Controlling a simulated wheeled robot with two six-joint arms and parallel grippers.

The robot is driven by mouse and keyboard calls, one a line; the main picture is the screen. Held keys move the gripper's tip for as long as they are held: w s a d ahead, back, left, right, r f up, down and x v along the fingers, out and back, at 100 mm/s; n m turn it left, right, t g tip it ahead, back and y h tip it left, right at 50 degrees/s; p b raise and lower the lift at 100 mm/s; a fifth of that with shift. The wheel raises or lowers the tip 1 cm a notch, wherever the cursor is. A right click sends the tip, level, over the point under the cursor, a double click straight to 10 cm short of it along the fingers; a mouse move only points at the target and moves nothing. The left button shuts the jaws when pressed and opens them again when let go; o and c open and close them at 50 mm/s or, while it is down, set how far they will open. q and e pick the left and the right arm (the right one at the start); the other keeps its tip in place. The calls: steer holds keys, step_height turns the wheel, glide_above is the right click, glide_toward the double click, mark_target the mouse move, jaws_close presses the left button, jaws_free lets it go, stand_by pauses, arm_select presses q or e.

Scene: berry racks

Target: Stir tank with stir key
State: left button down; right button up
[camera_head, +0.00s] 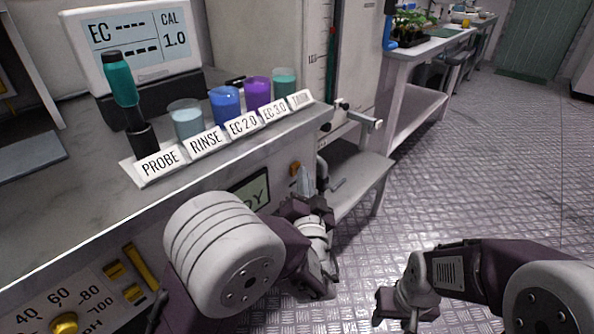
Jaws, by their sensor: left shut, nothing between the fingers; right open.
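A tall pale tank-like housing (255,40) stands behind the bench, with a scale and a dark green and red strip (331,60) at its right side. I cannot tell for sure that it is the tank. A small orange piece (295,168) shows on the bench front just behind my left gripper; I cannot tell whether it belongs to a stir key. My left gripper (305,185) is shut and empty, close to the bench front beside a greenish display. My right gripper (392,304) is open and empty over the floor at lower right, partly hidden by its own wrist.
Several coloured cups (224,104) and a teal-capped probe (121,80) stand on the bench (60,205) behind labels. A metal fitting (362,116) juts out above a low grey stand (355,178). The patterned floor (480,170) to the right is clear.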

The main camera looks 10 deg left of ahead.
arm_select(q)
steer(key=shift+w+a, duration=0.15)
steer(key=shift+a, duration=0.1)
stand_by(0.5)
steer(key=shift+s+d+b, duration=0.5)
steer(key=shift+d+b, duration=0.2)
steer(key=shift+d, duration=0.05)
steer(key=shift+d, duration=0.1)
steer(key=s+d+b, duration=0.1)
steer(key=d, duration=0.1)
steer(key=s+d+b, duration=0.1)
steer(key=s, duration=0.1)
steer(key=shift+d, duration=0.4)
